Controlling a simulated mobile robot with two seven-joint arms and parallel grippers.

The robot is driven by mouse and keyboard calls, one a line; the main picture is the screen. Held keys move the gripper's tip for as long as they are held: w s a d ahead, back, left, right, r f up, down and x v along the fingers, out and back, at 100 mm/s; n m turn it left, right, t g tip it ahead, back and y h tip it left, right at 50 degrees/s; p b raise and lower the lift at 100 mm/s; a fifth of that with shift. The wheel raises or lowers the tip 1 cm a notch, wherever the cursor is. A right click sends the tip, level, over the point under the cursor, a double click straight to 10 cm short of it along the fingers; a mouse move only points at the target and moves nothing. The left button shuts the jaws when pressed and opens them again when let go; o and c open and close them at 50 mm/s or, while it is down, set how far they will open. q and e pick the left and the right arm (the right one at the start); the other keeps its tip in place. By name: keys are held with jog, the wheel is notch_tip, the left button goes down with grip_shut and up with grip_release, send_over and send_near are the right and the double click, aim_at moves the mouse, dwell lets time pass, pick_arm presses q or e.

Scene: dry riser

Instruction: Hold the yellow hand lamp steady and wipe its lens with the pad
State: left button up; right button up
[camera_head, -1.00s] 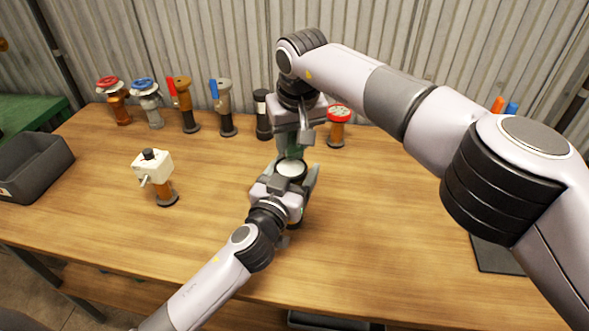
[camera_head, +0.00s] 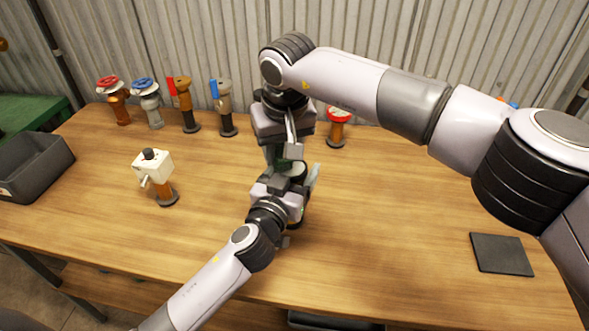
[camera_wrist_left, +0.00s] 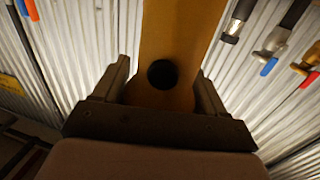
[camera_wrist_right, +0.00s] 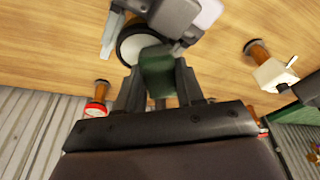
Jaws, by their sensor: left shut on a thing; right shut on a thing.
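The yellow hand lamp's body (camera_wrist_left: 182,35) stands between my left gripper's fingers (camera_wrist_left: 160,90) in the left wrist view. My left gripper (camera_head: 291,182) is shut on it above the table's middle. The lamp's pale round lens with its dark rim (camera_wrist_right: 128,48) faces up and shows in the right wrist view. My right gripper (camera_head: 284,152) is above it, shut on a green pad (camera_wrist_right: 157,74). The pad overlaps the lens's edge in that view; I cannot tell whether they touch. In the head view the grippers hide most of the lens.
Several valves, one with a blue wheel (camera_head: 144,84), line the table's back. A white-headed valve (camera_head: 154,168) stands at left. A grey bin (camera_head: 35,165) sits at the left edge, a dark mat (camera_head: 502,254) at right.

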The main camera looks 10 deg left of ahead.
pick_arm(q)
jog(key=shift+f, duration=0.1)
pick_arm(e)
jog(key=shift+r, duration=1.85)
jog(key=shift+d, duration=0.1)
jog(key=d, duration=0.7)
jog(key=shift+d, duration=0.4)
pick_arm(q)
jog(key=o, duration=1.3)
jog(key=shift+o, duration=0.2)
jog(key=shift+s, duration=0.1)
jog(key=s+a, duration=0.2)
jog(key=s, duration=0.9)
jog(key=shift+s+a, duration=0.25)
jog(key=shift+s, duration=0.05)
